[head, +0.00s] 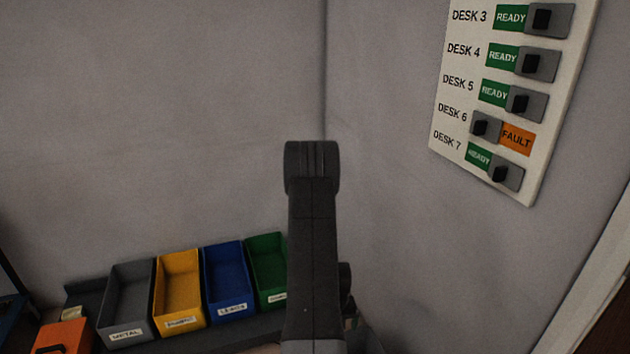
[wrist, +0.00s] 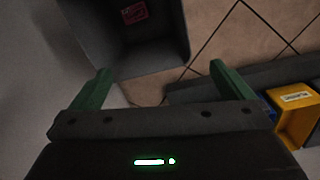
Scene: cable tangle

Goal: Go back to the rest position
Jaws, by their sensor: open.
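My gripper (wrist: 160,68) shows in the wrist view. Its two green fingers stand wide apart with nothing between them. A grey open container (wrist: 175,45) lies beyond the fingertips, with a small pink-red label inside it. In the head view my dark arm rises upright in the middle of the picture, and my gripper's fingers cannot be made out there.
In the head view, open bins stand in a row at lower left: grey (head: 128,300), yellow (head: 180,285), blue (head: 226,275) and green (head: 268,268). An orange box (head: 65,338) is at far left. A status board (head: 450,90) hangs on the right wall; Desk 6 shows FAULT.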

